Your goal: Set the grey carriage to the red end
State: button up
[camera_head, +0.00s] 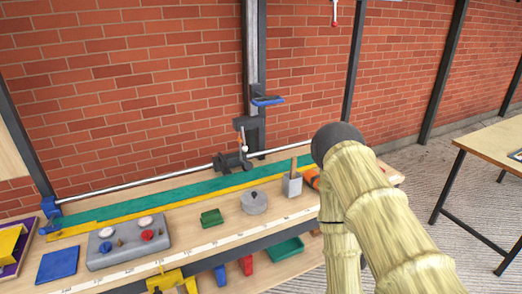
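The grey carriage (232,161) is a dark grey block with a short upright post, sitting on a long silver rod (140,182) along the back of the bench. It stands right of the middle of the rod's visible stretch. The rod's left end sits in a blue bracket (50,208). My bamboo-textured arm bends at the right, and my gripper is out of view.
The bench holds a grey block with knobs (128,241), a green box (211,217), a round grey lidded piece (254,202), a grey holder (292,186) and a blue plate (57,264). A dark post (252,70) rises behind the rod. Another table (490,145) stands right.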

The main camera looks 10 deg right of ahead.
aim_at(233, 162)
jog(key=z, duration=0.05)
jog(key=i, duration=1)
jog(key=u, duration=0.55)
